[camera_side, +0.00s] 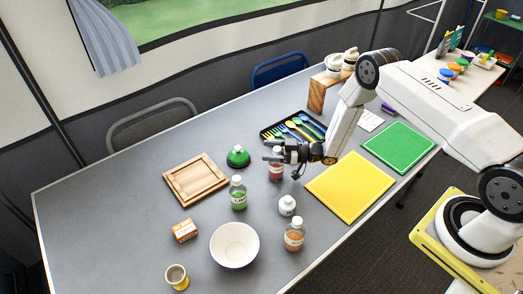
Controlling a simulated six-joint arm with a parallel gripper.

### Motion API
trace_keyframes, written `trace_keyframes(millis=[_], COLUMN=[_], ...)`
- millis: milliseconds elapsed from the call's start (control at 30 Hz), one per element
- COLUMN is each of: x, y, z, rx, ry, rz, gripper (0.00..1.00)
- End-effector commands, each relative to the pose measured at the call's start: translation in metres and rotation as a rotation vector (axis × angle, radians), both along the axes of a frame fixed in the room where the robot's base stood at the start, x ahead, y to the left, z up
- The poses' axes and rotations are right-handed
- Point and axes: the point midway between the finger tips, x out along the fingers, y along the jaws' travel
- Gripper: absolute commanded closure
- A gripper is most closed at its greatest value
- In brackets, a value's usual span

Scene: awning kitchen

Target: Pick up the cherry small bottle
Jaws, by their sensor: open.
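A small bottle with red contents (276,173), which looks like the cherry one, stands upright on the grey table. Its upper part is partly hidden by my gripper. My gripper (272,154) is open, with its fingers pointing left at the height of the bottle's upper part. Whether the fingers are around the bottle or only in front of it cannot be told from this view. A similar bottle with green contents (238,195) stands to the left, and one with orange contents (294,236) stands nearer the front.
Close by are a white bottle (287,205), a green domed item (238,157), a cutlery tray (268,134) and a yellow board (350,188). A white bowl (234,262), small box (184,230) and wooden board (178,194) lie left. The table's far left is clear.

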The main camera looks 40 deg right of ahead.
Motion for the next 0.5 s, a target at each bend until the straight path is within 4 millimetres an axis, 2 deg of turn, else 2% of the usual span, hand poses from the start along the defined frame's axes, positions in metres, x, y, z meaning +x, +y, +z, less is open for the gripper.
trace_keyframes(millis=[33,200,267,500], x=[-0.0001,-0.0001,-0.0001,-0.0001], y=[-0.0001,-0.0001,-0.0001,-0.0001], z=[0.0000,0.0000,0.0000,0.0000], rx=[0.000,0.000,0.000,0.000], ry=[0.000,0.000,0.000,0.000], rz=[0.000,0.000,0.000,0.000], gripper=[0.29,0.83,1.00,1.00])
